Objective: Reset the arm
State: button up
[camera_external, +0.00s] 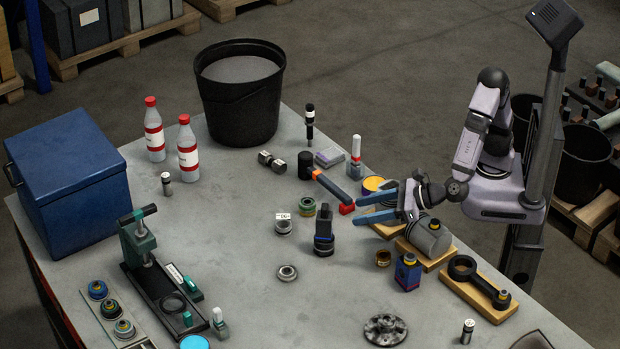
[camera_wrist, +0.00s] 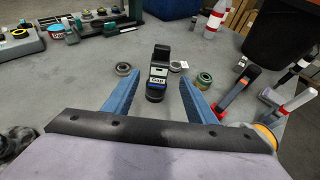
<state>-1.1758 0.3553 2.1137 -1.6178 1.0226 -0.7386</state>
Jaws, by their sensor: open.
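My gripper (camera_external: 358,210) is above the right part of the grey table, its two blue fingers spread and pointing left in the external view. In the wrist view the gripper (camera_wrist: 158,75) shows both fingers wide apart with nothing held. A black upright device with a blue band (camera_external: 323,238) stands beyond the fingertips. In the wrist view the black device (camera_wrist: 157,90) shows between the fingers, apart from them. My wrist is close above a grey cylinder (camera_external: 429,237) on a wooden block; the gap is hard to judge.
A hammer (camera_external: 330,185), green ring (camera_external: 307,207) and blue box (camera_external: 407,272) lie near the gripper. A connecting rod (camera_external: 475,277) is on a wooden board. A black bucket (camera_external: 240,105), blue case (camera_external: 70,180) and green press (camera_external: 150,262) stand farther off.

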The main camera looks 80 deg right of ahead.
dwell(0.4)
jog(key=d+f+m+g+h+p, duration=0.25)
jog(key=d+m+g+h, duration=0.35)
jog(key=d+m, duration=1.1)
jog(key=s+d+f+m+g+y+b, duration=0.1)
jog(key=s+d+f+m+g+y, duration=0.2)
jog(key=s+d+m, duration=0.4)
jog(key=s+d+f+m+g+y+b, duration=0.1)
jog(key=s+d+f+m+g+y, duration=0.2)
jog(key=s+d+m, duration=0.4)
notch_tip(320, 180, down, 2)
jog(key=d+m+g, duration=0.1)
jog(key=m, duration=0.4)
jog(key=shift+s+d+g, duration=0.25)
jog(key=shift+s+g, duration=0.05)
jog(key=shift+s, duration=0.05)
